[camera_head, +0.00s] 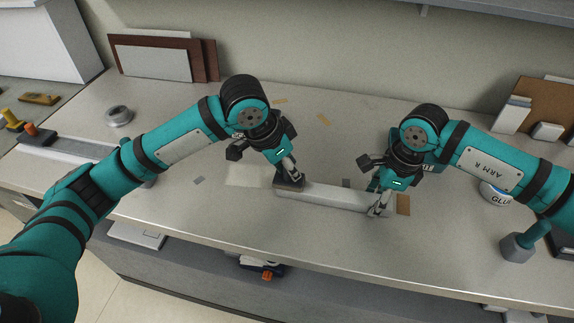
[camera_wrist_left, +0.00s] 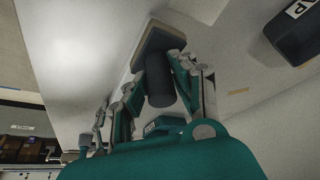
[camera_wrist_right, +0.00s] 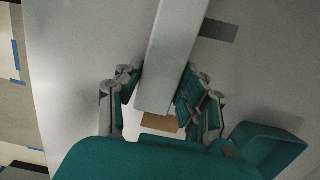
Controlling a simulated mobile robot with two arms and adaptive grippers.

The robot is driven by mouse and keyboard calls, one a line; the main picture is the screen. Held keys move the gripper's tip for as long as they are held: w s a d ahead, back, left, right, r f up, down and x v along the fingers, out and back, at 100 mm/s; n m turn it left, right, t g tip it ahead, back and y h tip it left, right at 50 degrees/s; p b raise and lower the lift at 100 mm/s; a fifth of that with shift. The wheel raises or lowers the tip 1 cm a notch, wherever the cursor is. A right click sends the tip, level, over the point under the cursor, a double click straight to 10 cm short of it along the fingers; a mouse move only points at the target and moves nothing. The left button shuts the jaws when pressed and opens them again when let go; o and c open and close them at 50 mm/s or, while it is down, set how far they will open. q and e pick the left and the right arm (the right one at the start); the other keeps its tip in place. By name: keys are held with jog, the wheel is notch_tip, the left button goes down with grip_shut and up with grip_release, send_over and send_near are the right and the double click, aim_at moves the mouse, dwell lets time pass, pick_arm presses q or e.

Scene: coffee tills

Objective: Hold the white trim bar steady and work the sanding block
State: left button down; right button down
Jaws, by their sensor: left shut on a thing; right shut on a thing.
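The white trim bar (camera_head: 330,195) lies flat on the grey worktop, running left to right near the front. My right gripper (camera_head: 379,207) is shut across the bar's right end; in the right wrist view its fingers sit on both sides of the bar (camera_wrist_right: 172,50). My left gripper (camera_head: 292,173) is shut on the dark round handle of the sanding block (camera_wrist_left: 160,80), whose brown base (camera_wrist_left: 158,38) shows beyond the fingers. The block is at the bar's left end. Whether it rests on the bar or just touches its end, I cannot tell.
A tape roll (camera_head: 118,116) and leaning boards (camera_head: 155,62) are at the left. A glue tub (camera_head: 493,193) and a teal-handled mallet (camera_head: 520,245) are at the right. Small flat scraps (camera_head: 403,204) lie around the bar. The worktop's front edge is close.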

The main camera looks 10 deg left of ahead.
pick_arm(q)
jog(key=shift+d, duration=0.85)
jog(key=shift+a, duration=0.1)
jog(key=shift+a+f, duration=0.15)
jog(key=shift+a, duration=0.85)
jog(key=shift+d, duration=0.1)
jog(key=shift+s+d, duration=0.1)
jog(key=shift+d, duration=0.4)
pick_arm(e)
jog(key=shift+a, duration=0.1)
pick_arm(q)
jog(key=shift+d, duration=0.45)
